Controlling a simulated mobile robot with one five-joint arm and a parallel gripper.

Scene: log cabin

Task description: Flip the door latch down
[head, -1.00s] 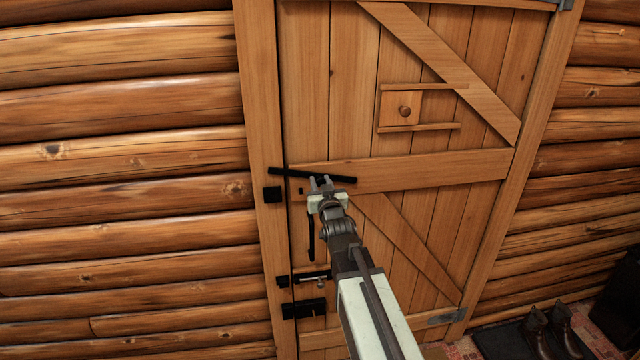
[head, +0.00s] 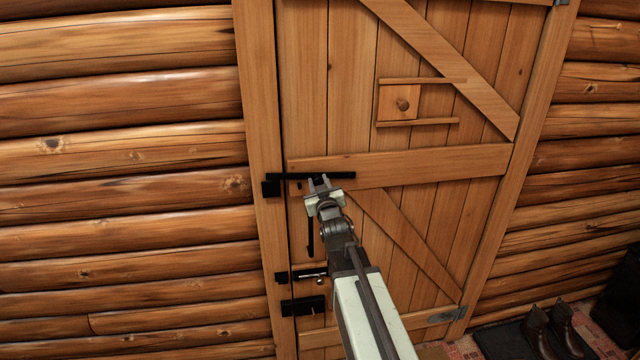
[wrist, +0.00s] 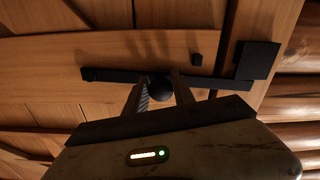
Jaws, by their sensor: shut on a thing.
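The door latch is a black bar (head: 292,176) lying about level across the door's left edge. Its left end reaches the black catch (head: 271,188) on the door frame and appears to rest at its top. In the wrist view the bar (wrist: 215,82) meets the catch (wrist: 257,60) at right. A round black knob (wrist: 160,89) on the bar sits between the fingers of my gripper (wrist: 158,92). In the head view my gripper (head: 319,184) is shut on this knob, just below the bar. The fingers partly hide the knob.
Below on the door (head: 345,110) are a black vertical handle (head: 310,238), a sliding bolt (head: 310,273) and a black lock plate (head: 303,306). A small hatch with a wooden knob (head: 403,104) is above. Boots (head: 552,330) stand at lower right.

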